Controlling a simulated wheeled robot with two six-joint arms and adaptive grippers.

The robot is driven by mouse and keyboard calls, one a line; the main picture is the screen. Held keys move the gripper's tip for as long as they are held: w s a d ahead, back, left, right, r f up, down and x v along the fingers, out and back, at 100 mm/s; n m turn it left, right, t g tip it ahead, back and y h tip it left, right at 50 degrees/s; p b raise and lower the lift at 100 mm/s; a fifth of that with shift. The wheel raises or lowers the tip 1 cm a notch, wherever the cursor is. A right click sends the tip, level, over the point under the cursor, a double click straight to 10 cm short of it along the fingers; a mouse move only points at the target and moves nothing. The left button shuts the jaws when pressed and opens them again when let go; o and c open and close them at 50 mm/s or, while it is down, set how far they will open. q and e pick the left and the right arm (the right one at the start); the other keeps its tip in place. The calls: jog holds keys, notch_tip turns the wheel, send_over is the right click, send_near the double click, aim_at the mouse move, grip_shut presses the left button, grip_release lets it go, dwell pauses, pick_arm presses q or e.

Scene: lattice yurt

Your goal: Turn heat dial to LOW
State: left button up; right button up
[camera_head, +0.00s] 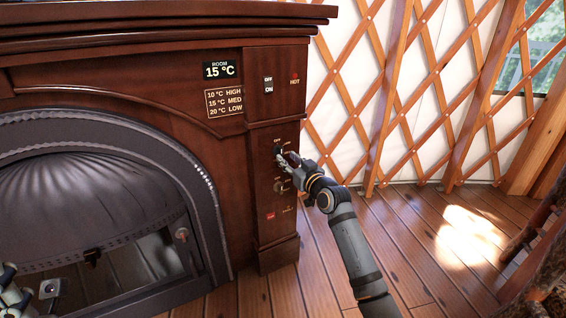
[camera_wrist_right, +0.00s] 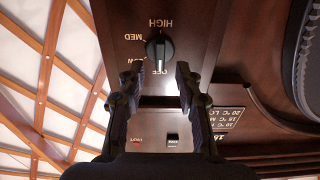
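The heat dial (camera_head: 277,150) is a black knob on the narrow right panel of the dark wooden stove surround. In the right wrist view, upside down, the dial (camera_wrist_right: 159,48) has HIGH, MED and OFF labels around it; another label, between MED and OFF, is partly hidden by a finger. Its white pointer line points at OFF. My right gripper (camera_head: 288,158) is right at the dial in the head view. In the wrist view my right gripper (camera_wrist_right: 156,82) is open, with its fingertips apart either side of the dial's OFF side, not closed on it. My left gripper (camera_head: 10,290) shows only partly at the bottom left corner.
A room display (camera_head: 219,70) reads 15 °C above a plate (camera_head: 224,102) listing 10 °C HIGH, 15 °C MED, 20 °C LOW. An OFF/ON switch (camera_head: 268,84) and a red HOT light (camera_head: 295,76) sit above the dial. Another knob (camera_head: 279,187) sits below.

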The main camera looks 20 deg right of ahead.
aim_at(281, 153)
jog(key=shift+w+a+b, duration=0.2)
jog(key=shift+w+b, duration=0.05)
jog(key=shift+w, duration=0.65)
jog(key=shift+w+a+b, duration=0.15)
jog(key=shift+w+b, duration=0.05)
jog(key=shift+w, duration=0.65)
grip_shut()
